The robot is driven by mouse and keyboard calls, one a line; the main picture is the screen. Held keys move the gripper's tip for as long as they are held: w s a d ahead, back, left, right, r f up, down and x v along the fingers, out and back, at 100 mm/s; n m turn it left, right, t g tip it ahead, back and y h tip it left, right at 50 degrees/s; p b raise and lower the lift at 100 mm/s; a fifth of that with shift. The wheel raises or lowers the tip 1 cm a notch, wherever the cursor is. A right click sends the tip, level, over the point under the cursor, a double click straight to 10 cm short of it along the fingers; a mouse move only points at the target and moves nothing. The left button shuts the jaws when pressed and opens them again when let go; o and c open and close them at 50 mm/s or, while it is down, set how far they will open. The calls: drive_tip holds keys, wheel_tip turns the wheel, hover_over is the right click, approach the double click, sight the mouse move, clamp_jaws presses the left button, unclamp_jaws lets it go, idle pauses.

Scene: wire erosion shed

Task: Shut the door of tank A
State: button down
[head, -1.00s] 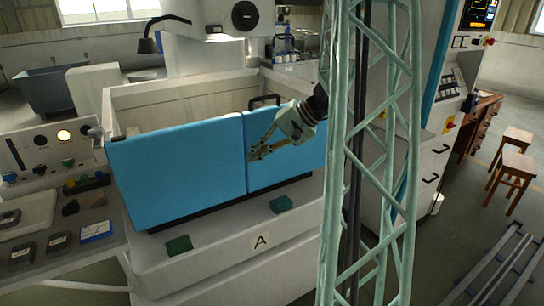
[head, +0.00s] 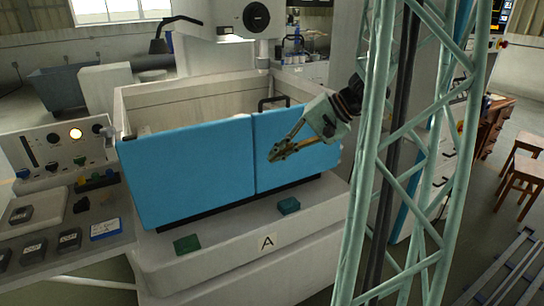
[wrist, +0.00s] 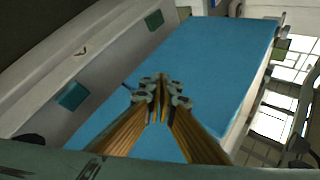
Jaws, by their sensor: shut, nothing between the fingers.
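Tank A (head: 185,93) is a pale open-topped tank with a blue front made of two panels. The left blue panel (head: 185,178) and the right blue panel (head: 310,165) meet at a narrow upright seam. A dark handle (head: 272,101) stands at the top of the right panel. I cannot tell whether the door is fully shut. My gripper (head: 275,154) is shut and empty, in front of the right panel just right of the seam. In the wrist view my closed fingertips (wrist: 161,88) show over a blue panel (wrist: 205,65); contact is unclear.
The white base with the "A" label (head: 267,243) juts out below the door. A green block (head: 188,244) and a teal block (head: 289,205) lie on its ledge. A control panel (head: 62,148) and cluttered bench stand left. Stools (head: 522,168) stand far right.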

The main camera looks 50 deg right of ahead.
drive_tip(key=shift+s+a+r, duration=0.25)
drive_tip(key=shift+s+r, duration=0.3)
drive_tip(key=shift+s, duration=0.05)
drive_tip(key=shift+a, duration=0.1)
idle(0.4)
